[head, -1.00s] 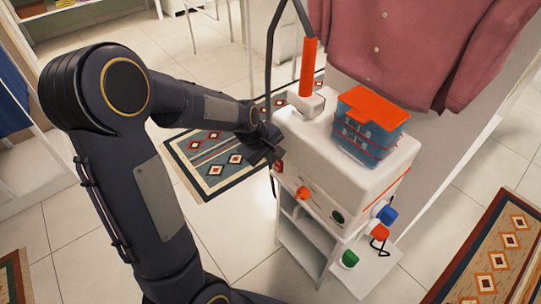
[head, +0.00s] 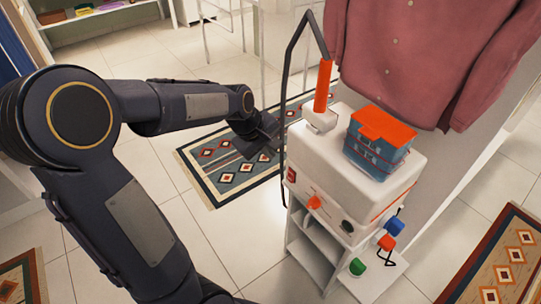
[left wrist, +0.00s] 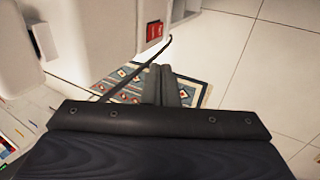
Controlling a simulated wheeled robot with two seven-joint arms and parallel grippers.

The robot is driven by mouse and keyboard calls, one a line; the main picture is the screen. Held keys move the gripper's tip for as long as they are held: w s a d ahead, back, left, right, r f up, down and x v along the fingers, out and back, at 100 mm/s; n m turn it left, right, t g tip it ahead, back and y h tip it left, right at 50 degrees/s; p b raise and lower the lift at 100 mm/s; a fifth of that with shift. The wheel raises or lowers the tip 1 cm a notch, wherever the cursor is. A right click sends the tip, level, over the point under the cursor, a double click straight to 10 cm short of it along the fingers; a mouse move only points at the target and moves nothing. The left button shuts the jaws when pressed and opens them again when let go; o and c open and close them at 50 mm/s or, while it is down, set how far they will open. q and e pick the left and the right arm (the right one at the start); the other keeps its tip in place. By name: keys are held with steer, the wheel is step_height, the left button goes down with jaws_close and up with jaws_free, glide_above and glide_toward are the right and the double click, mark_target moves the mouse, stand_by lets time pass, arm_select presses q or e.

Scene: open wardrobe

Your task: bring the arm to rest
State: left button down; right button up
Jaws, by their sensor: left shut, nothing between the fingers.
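My left arm reaches in from the left in the head view. Its dark gripper (head: 262,136) hangs above the patterned rug (head: 232,183), left of the white steamer unit (head: 345,185), and is apart from it. In the left wrist view the two grey fingers (left wrist: 168,84) lie side by side, shut, with nothing between them. My right gripper is in neither view.
The steamer unit carries an orange-handled wand (head: 323,87), a black hose (head: 285,95) and a blue box with an orange lid (head: 378,140). A pink shirt (head: 425,55) hangs behind it. A second rug (head: 505,255) lies at lower right. Tiled floor is open around.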

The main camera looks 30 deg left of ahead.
arm_select(q)
steer(key=shift+r, duration=0.1)
stand_by(0.5)
steer(key=s+d+r+m+h, duration=0.1)
steer(key=s+d+m, duration=0.25)
steer(key=s, duration=0.35)
steer(key=s+d+r+m+t, duration=0.1)
steer(key=s+d+m, duration=0.1)
steer(key=s+m, duration=0.35)
steer(key=s+d+r+m+h, duration=0.1)
steer(key=s+d+m, duration=0.2)
steer(key=s, duration=0.6)
step_height(320, 180, up, 16)
steer(key=p, duration=1.6)
steer(key=shift+f, duration=0.1)
